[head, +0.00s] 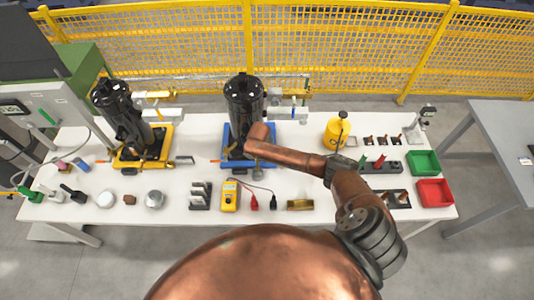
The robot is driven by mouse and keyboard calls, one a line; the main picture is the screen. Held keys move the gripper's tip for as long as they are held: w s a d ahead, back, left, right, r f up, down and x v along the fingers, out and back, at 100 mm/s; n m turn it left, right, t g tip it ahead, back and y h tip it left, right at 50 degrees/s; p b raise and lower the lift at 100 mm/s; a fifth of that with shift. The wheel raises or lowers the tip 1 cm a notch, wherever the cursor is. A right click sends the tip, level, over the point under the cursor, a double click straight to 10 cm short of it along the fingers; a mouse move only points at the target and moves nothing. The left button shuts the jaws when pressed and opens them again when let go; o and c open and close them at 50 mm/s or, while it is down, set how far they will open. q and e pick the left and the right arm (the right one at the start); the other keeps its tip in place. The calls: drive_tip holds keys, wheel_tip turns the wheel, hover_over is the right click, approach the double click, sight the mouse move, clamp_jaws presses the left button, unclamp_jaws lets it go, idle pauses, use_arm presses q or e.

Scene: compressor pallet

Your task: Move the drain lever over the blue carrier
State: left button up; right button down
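The blue carrier (228,160) stands mid-table and holds a tall black cylinder (243,100). A thin orange-tipped rod (215,160) sticks out at the carrier's left side; I cannot tell whether it is the drain lever. No other lever on this carrier is clear, since my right arm covers its front right part. My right arm comes in from the right, and its wrist bends down at the carrier's right front. My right gripper (256,166) is small and mostly hidden under the wrist, so its fingers and any contact are unclear. My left gripper is out of view.
A yellow carrier (122,163) with another black cylinder stands to the left. A yellow meter (230,196), a grey rack (200,196) and a brass block (300,204) lie along the front. A yellow canister (336,131), green bin (424,162) and red bin (435,192) stand right.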

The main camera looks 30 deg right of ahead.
drive_tip(key=shift+s+a+m+p, duration=0.15)
drive_tip(key=shift+a+m+p, duration=0.3)
drive_tip(key=shift+m+p, duration=0.35)
drive_tip(key=c, duration=2)
unclamp_jaws()
drive_tip(key=r, duration=0.4)
drive_tip(key=a+r, duration=0.1)
drive_tip(key=r, duration=0.3)
drive_tip(key=a+r, duration=0.1)
drive_tip(key=r, duration=0.2)
drive_tip(key=shift+s+a+r, duration=0.1)
drive_tip(key=shift+s+r, duration=0.3)
